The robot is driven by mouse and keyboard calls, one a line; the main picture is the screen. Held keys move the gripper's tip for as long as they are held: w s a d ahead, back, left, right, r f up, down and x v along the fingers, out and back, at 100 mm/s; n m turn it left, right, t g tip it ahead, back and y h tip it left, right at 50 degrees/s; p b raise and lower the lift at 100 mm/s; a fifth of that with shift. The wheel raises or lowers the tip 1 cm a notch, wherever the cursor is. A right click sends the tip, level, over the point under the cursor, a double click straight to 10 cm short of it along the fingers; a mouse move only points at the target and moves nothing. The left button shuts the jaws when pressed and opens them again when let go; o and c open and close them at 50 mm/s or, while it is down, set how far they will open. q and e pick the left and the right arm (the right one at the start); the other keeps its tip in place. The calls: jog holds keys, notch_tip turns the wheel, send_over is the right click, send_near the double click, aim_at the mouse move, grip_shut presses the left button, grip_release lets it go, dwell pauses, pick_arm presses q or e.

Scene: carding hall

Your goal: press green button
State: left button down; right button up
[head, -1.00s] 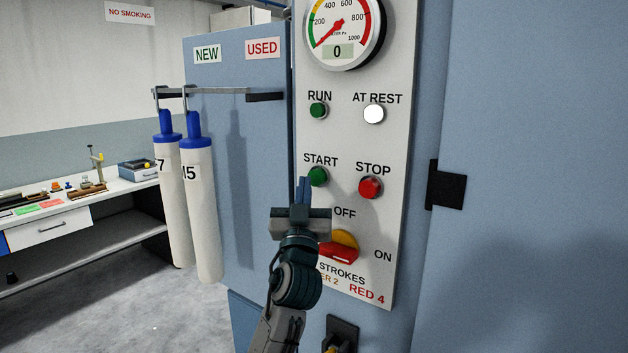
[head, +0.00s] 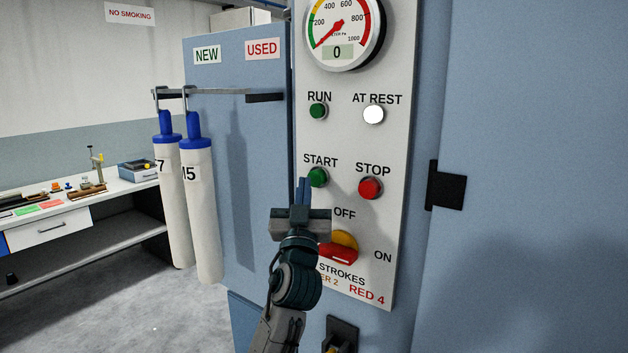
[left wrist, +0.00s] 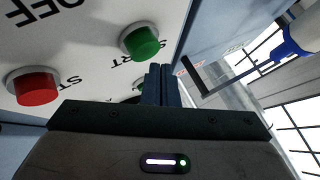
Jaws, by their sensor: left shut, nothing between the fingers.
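The green START button (head: 318,177) sits on a pale control panel (head: 345,140). It also shows in the left wrist view (left wrist: 140,42), above and left of the fingertips. My left gripper (head: 304,182) is shut and empty, its fingers pointing up beside the left lower edge of the START button in the head view. I cannot tell whether the fingers touch it; in the left wrist view a gap shows between them. A green RUN lamp or button (head: 318,111) sits higher on the panel. My right gripper is not in view.
The red STOP button (head: 370,188) is right of START. A red and yellow rotary switch (head: 340,248) is below, close to my left gripper. A gauge (head: 343,30) tops the panel. White tubes (head: 203,215) hang at left near a bench (head: 75,215).

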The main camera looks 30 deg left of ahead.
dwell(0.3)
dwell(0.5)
pick_arm(q)
jog(key=shift+w+b, duration=0.35)
jog(key=shift+w, duration=0.15)
jog(key=shift+w+d+b, duration=0.1)
jog(key=shift+w+b, duration=0.3)
jog(key=shift+w, duration=0.1)
dwell(0.5)
jog(key=shift+s, duration=0.15)
dwell(0.3)
jog(key=shift+s, duration=0.85)
